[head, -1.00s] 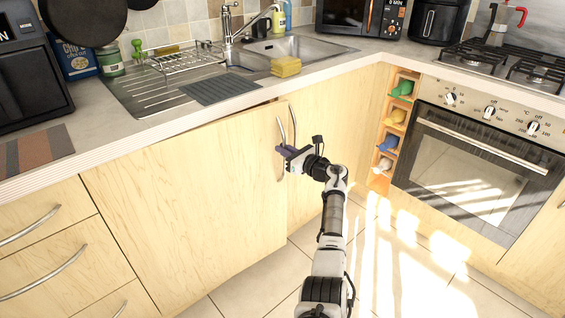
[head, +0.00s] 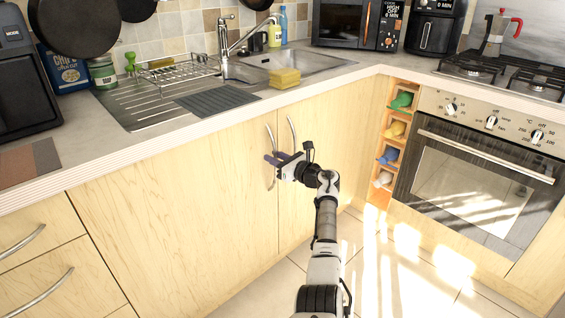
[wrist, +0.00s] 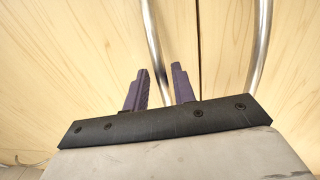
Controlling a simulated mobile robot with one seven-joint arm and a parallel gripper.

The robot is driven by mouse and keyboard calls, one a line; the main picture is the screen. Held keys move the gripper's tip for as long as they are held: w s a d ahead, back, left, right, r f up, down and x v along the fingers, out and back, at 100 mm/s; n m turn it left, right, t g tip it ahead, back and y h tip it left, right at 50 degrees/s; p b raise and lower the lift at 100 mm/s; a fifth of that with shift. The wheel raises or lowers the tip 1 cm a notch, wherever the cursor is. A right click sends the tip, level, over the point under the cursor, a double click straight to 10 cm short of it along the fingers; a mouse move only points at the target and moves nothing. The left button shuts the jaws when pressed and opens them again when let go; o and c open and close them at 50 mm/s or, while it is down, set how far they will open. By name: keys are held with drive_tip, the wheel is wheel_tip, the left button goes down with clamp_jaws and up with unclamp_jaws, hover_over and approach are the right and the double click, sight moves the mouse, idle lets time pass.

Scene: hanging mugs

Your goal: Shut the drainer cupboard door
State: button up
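The drainer cupboard door (head: 180,200) is the wide pale wood door below the draining board. It looks flush with its frame and level with the neighbouring door (head: 325,165), with only a thin seam between them. Its curved metal handle (head: 269,134) is near its right edge and also shows in the wrist view (wrist: 152,35). My gripper (head: 272,158) is at this handle, fingers pointing at the door. In the wrist view my gripper (wrist: 160,68) is open, and the handle runs down through the gap between the fingers. I cannot tell whether they touch it.
The neighbouring door's handle (head: 291,132) is just right of my gripper. The worktop edge (head: 200,132) runs above the doors. Drawers (head: 40,255) are at the left; an orange rack (head: 391,152) and the oven (head: 470,185) are at the right. The floor (head: 400,270) is clear.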

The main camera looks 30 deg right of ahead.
drive_tip(key=v, duration=1.3)
drive_tip(key=shift+s, duration=0.2)
